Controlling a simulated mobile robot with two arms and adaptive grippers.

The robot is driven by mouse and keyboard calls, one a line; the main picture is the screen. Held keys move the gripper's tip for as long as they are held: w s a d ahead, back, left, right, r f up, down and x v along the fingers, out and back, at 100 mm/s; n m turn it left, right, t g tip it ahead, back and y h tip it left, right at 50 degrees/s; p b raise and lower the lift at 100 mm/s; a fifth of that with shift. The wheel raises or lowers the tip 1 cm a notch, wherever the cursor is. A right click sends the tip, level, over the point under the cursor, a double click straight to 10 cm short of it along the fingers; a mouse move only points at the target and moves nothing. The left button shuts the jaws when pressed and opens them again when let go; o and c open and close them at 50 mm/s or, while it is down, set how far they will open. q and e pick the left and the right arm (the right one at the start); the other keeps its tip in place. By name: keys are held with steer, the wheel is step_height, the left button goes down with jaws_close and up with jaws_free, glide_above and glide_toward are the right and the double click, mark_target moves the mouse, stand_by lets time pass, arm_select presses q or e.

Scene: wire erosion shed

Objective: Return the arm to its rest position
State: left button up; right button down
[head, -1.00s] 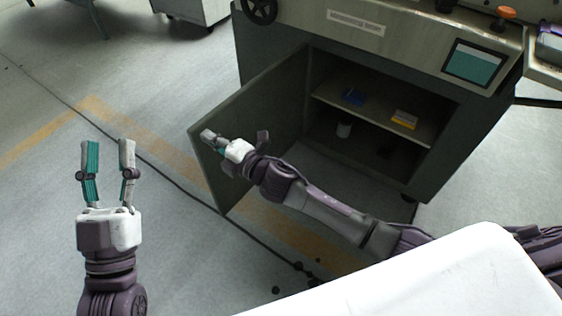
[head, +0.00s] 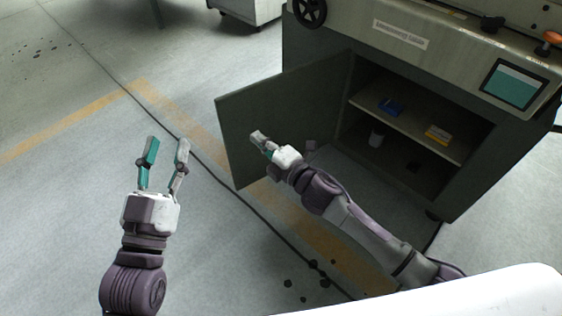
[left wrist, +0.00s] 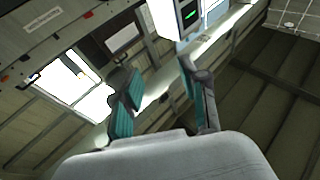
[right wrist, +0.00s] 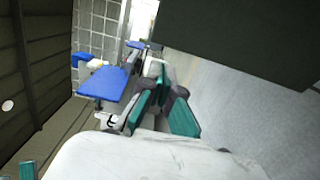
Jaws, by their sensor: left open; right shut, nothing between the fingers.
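My left gripper (head: 166,160) is open and empty over the floor at the left of the head view, its fingers pointing up the picture. Its spread fingers also show in the left wrist view (left wrist: 158,85). My right gripper (head: 260,140) is shut and empty. In the head view it overlaps the open cabinet door (head: 240,110), and I cannot tell whether they touch. Its teal-padded fingers also show in the right wrist view (right wrist: 158,98). The right arm reaches across from the lower right, in front of the cabinet.
The machine cabinet (head: 470,190) stands open at the right. A cable (head: 225,180) crosses the floor.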

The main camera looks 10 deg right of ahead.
arm_select(q)
step_height(320, 180, down, 6)
steer(key=w+g+y+p, duration=0.1)
steer(key=g, duration=0.3)
steer(key=shift+a+f, duration=0.2)
steer(key=shift+a, duration=0.2)
arm_select(e)
steer(key=v, duration=0.7)
steer(key=shift+f, duration=0.2)
